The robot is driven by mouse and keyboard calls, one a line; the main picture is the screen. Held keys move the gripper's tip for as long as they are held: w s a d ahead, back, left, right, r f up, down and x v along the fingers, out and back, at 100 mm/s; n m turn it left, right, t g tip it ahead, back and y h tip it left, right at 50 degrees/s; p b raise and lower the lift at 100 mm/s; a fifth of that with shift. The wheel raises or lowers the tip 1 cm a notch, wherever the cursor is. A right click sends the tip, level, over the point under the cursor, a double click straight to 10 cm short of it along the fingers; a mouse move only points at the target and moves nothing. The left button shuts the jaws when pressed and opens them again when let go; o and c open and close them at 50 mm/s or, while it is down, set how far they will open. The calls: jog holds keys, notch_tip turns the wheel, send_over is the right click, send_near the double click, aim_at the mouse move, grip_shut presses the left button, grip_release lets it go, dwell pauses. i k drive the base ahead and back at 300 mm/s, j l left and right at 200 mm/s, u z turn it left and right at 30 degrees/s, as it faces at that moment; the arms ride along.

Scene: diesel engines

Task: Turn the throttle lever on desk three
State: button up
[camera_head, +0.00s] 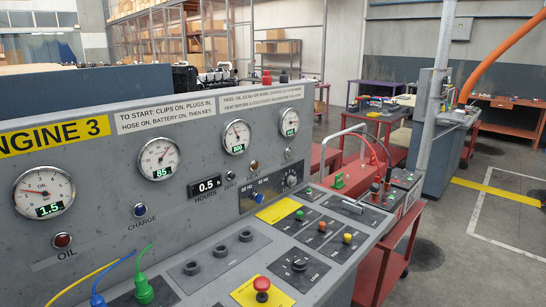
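The grey control desk marked ENGINE 3 (60,137) fills the left and middle of the view. A small grey bar-like part (352,207) lies on a dark plate near the desk's right edge; it may be the throttle lever, but its label is too small to read. A black rotary knob (299,265) sits on a dark plate lower down, beside a red mushroom button (262,285). My gripper is not in view.
Gauges (43,192) line the upright panel. Green (144,288), blue and yellow cables stand at the lower left. A red cart (385,262) with a battery-like box is right of the desk. Open grey floor (450,265) lies further right, with a post (433,90) behind.

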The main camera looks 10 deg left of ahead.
aim_at(374, 187)
jog(key=i+z, duration=0.35)
jog(key=i, duration=0.6)
